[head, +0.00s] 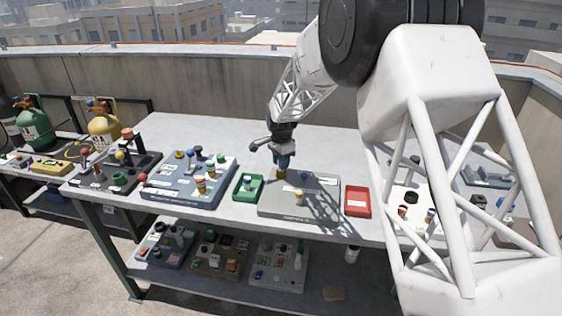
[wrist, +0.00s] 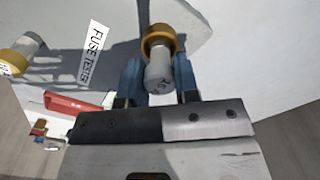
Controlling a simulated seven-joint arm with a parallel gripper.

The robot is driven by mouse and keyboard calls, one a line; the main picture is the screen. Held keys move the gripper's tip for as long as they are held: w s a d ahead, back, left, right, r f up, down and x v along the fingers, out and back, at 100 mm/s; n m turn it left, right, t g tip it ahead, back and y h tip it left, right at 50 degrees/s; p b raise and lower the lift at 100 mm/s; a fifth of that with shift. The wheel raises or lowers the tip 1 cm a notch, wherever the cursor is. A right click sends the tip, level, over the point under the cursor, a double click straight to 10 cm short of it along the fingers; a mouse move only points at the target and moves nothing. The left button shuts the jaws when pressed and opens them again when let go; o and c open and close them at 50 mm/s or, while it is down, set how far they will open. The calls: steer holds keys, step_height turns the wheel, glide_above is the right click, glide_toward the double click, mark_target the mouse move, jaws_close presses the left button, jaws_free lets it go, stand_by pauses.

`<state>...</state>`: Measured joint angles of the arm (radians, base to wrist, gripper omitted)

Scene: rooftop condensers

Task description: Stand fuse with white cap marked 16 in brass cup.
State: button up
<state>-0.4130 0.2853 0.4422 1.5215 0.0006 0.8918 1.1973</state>
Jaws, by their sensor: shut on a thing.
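My gripper (wrist: 158,78) has blue fingers on both sides of a fuse with a whitish-grey cap (wrist: 158,77), and is shut on it. The cap's mark is too blurred to read for sure. A brass cup (wrist: 158,34) shows at the fuse's far end; I cannot tell whether the fuse is fully down in it. In the head view my gripper (head: 283,160) points down over the back of the grey fuse tester board (head: 270,207). A second whitish piece with a yellow-brass ring (wrist: 26,50) is at the left in the wrist view, and its cap also bears a mark.
A green tray (head: 238,195) holding a small item is left of the tester, and a red tray (head: 357,212) is right of it. A blue-grey board (head: 166,194) with several capped parts lies further left. My arm hides part of the table's right side.

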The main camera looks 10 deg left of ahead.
steer(key=shift+f, duration=0.85)
stand_by(0.7)
steer(key=o, duration=1)
steer(key=shift+r, duration=0.15)
steer(key=shift+r, duration=3.75)
